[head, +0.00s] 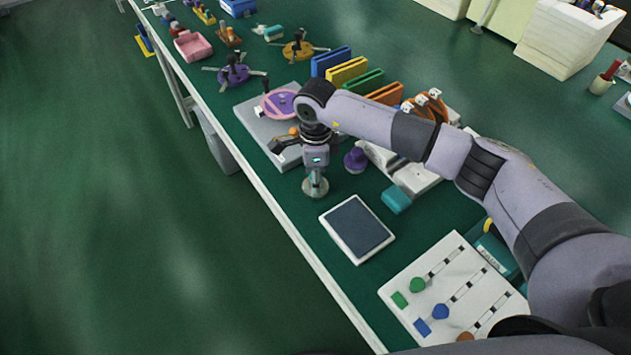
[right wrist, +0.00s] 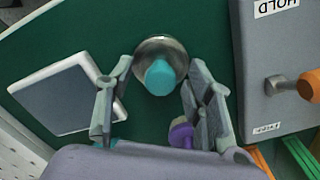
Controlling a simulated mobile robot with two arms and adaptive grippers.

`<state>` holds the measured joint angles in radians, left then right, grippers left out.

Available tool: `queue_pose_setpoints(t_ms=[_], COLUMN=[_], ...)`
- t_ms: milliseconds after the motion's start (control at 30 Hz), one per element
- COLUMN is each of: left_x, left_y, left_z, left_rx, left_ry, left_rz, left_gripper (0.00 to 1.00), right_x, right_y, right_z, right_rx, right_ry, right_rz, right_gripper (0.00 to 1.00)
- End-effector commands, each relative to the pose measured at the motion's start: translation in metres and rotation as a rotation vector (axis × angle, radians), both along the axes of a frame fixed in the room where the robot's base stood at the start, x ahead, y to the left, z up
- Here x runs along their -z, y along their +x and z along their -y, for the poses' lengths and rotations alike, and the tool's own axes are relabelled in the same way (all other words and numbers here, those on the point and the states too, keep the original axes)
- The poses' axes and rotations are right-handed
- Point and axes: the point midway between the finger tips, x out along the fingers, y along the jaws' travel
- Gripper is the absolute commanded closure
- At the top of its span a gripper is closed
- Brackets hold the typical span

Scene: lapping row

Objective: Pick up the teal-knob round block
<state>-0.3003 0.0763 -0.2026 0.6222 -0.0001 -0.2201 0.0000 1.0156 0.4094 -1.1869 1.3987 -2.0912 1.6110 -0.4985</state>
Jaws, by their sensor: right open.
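The teal-knob round block (right wrist: 160,72) shows in the right wrist view as a shiny metal disc with a teal knob, standing on the green bench top. In the head view its metal base (head: 316,190) shows just below my right gripper (head: 316,174), which hides the knob. My right gripper is open in the right wrist view (right wrist: 158,78), its two fingers on either side of the block with gaps to the knob. Nothing is held. My left gripper is not in view.
A dark-screened tablet (head: 357,229) lies nearby. A purple-knob piece (head: 355,158) stands close to the right finger in the right wrist view (right wrist: 182,132). A grey HOLD box (right wrist: 275,95) with an orange-tipped lever is to the right there. A white slotted board (head: 450,285) lies nearer me.

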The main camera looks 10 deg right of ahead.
Motion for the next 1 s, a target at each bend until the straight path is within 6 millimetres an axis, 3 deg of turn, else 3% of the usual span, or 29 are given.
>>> queue_pose_setpoints(t_ms=[267, 1000], left_x=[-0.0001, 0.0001], left_y=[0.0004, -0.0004], left_z=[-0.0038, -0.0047], left_rx=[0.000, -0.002], left_ry=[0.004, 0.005], left_rz=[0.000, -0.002], left_gripper=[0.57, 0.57], right_x=[0.0024, 0.0020], right_y=[0.0005, 0.0006], right_z=[-0.0001, -0.0001], right_rx=[0.000, 0.000], right_ry=[0.001, 0.001], right_rz=[0.002, 0.002], right_gripper=[0.53, 1.00])
